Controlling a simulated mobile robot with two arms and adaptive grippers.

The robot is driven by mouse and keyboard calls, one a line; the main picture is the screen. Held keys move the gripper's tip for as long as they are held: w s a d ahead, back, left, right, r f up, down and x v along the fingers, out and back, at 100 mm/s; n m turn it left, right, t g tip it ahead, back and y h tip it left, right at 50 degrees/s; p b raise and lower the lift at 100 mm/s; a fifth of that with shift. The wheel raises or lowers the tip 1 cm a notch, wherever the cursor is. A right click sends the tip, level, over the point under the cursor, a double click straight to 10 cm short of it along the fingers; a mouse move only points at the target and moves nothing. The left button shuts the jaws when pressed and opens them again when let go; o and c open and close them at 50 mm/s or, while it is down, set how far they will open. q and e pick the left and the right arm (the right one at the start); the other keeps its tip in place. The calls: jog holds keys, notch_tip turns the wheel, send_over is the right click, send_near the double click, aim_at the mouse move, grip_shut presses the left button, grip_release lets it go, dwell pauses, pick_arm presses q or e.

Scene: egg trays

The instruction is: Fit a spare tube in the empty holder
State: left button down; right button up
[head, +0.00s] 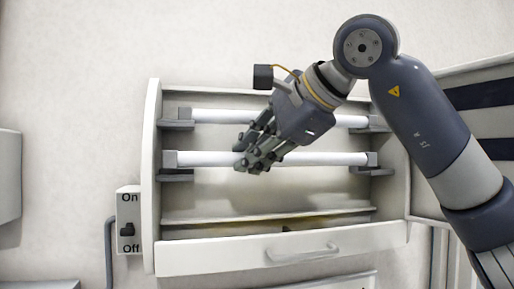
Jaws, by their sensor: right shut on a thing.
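A white wall cabinet (152,200) holds two horizontal white tubes, one above the other. The upper tube (225,116) lies between a left end holder (180,118) and a right one (377,123). The lower tube (320,159) spans from a lower left holder (176,159) to a lower right holder (372,160). Whether its ends are seated cannot be told. My right gripper (258,158) comes in from the upper right and is shut on the lower tube, left of its middle. The gripper hides part of both tubes. My left gripper is out of view.
A white front panel with a handle (303,254) is at the cabinet's bottom, with a dark gap above it. An On/Off switch box (129,210) is left of the cabinet. An open door (480,115) with dark stripes stands at right, behind my right arm.

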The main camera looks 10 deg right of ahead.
jog(key=shift+w+a+r+p, duration=0.1)
jog(key=shift+w+p, duration=0.4)
jog(key=shift+w, duration=0.9)
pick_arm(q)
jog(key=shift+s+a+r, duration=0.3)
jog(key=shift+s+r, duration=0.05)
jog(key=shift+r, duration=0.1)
pick_arm(e)
jog(key=shift+s+d, duration=0.1)
jog(key=shift+d, duration=1.1)
jog(key=shift+a, duration=0.1)
jog(key=shift+s, duration=0.15)
pick_arm(q)
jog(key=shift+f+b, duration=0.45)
jog(key=shift+b, duration=0.1)
pick_arm(e)
jog(key=shift+f, duration=0.7)
jog(key=o, duration=0.9)
